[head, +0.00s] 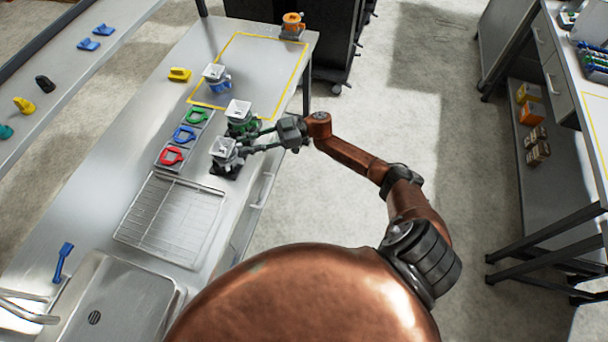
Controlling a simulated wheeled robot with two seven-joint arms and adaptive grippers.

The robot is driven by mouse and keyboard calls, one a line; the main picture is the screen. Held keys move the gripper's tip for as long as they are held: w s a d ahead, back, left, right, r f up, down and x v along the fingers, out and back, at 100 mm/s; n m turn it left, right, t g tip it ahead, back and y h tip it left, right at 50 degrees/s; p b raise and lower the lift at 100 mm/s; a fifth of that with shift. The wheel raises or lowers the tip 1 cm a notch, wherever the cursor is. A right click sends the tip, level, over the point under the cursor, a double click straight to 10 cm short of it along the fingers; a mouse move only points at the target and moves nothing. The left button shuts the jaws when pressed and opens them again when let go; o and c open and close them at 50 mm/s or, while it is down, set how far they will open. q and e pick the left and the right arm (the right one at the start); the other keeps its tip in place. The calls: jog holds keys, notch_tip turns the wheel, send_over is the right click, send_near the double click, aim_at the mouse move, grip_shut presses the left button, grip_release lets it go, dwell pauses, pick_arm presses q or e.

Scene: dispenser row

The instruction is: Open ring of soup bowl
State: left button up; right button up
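No plain soup bowl can be made out. Several small dispenser-like units with pale square tops stand on the steel counter (120,150). One has a green base (240,116), one a black base (225,152), and one a blue base (215,77). Green (196,116), blue (184,134) and red (171,156) ring-shaped pieces lie in a row left of them. My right gripper (250,141) reaches in from the right, fingers spread, tips close to the green-base and black-base units. Contact is too small to tell. My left gripper is out of view.
A wire rack (172,218) and a sink (110,305) lie nearer on the counter. A yellow piece (180,74) and an orange unit (292,25) are farther back. A yellow outline (262,38) marks mostly clear counter. Open floor lies right.

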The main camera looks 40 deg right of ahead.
jog(key=s+m+t+h+p, duration=0.1)
jog(key=p, duration=0.1)
jog(key=m+t+p, duration=0.1)
jog(key=t+p, duration=0.1)
jog(key=s+a+m+t+h+p, duration=0.1)
jog(key=t+p, duration=0.1)
jog(key=shift+s+r+m+h, duration=0.25)
jog(key=shift+s+m+h, duration=0.05)
jog(key=shift+m, duration=0.1)
jog(key=shift+s+a+f+m+t+h+p, duration=0.1)
jog(key=shift+s+a+m+t+h+p, duration=0.2)
jog(key=shift+m+t+h+p, duration=0.4)
jog(key=shift+s+d+f+t, duration=0.15)
jog(key=shift+d+t, duration=0.05)
jog(key=shift+t, duration=0.1)
jog(key=f+b+v, duration=0.1)
jog(key=v, duration=0.7)
jog(key=d+f+m+t+h+b, duration=0.1)
jog(key=d+f+m+h, duration=0.2)
jog(key=f, duration=0.8)
jog(key=s+d+f+m+h+b, duration=0.1)
jog(key=d+f+h, duration=0.4)
jog(key=f, duration=0.7)
jog(key=shift+d+m+t+b, duration=0.3)
jog(key=shift+d+m+t, duration=0.1)
jog(key=shift+d+m, duration=0.65)
jog(key=shift+d, duration=0.1)
